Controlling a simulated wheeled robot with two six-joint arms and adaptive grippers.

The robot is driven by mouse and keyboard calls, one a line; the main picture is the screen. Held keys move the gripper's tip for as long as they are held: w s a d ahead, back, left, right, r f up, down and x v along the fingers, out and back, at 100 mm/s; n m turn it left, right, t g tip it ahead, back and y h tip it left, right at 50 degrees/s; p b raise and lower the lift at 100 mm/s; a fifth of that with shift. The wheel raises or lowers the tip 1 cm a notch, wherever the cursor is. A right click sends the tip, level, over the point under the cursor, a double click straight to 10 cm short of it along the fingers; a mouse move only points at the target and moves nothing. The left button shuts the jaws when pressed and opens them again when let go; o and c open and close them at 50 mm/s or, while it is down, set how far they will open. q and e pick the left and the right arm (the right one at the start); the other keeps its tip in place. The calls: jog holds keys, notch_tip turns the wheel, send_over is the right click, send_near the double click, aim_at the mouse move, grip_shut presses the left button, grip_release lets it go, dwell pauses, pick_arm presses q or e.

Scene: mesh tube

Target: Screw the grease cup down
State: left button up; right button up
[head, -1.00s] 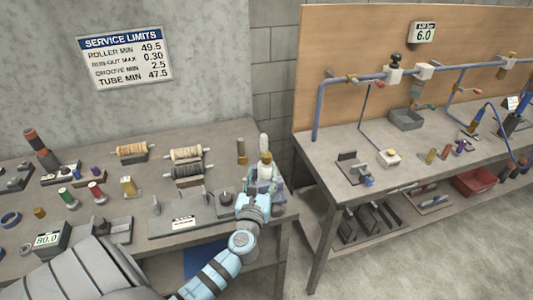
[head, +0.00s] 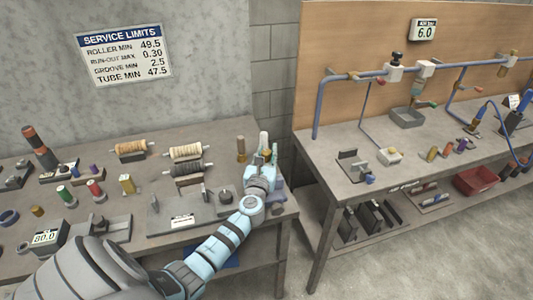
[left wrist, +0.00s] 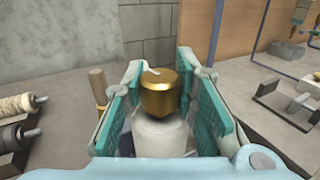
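The grease cup, a brass cap (left wrist: 159,94) on a pale rounded body (left wrist: 160,137), stands upright between the pads of my left gripper (left wrist: 160,78) in the left wrist view. The teal-lined fingers are spread on both sides of it, with narrow gaps seeming to show beside the cap. In the head view my left gripper (head: 264,168) is at the right end of the left bench and hides most of the cup. My right gripper is not in view.
A wooden-handled tool (head: 241,149) stands just left of the cup, also in the left wrist view (left wrist: 97,87). Rollers (head: 186,153) and a grey fixture plate (head: 182,220) lie further left on the bench (head: 225,133). A second bench with blue piping (head: 317,107) stands right, across a gap.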

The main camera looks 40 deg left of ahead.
pick_arm(q)
jog(key=shift+m+t+h, duration=0.3)
jog(key=shift+m+h, duration=0.1)
jog(key=shift+h, duration=0.2)
grip_shut()
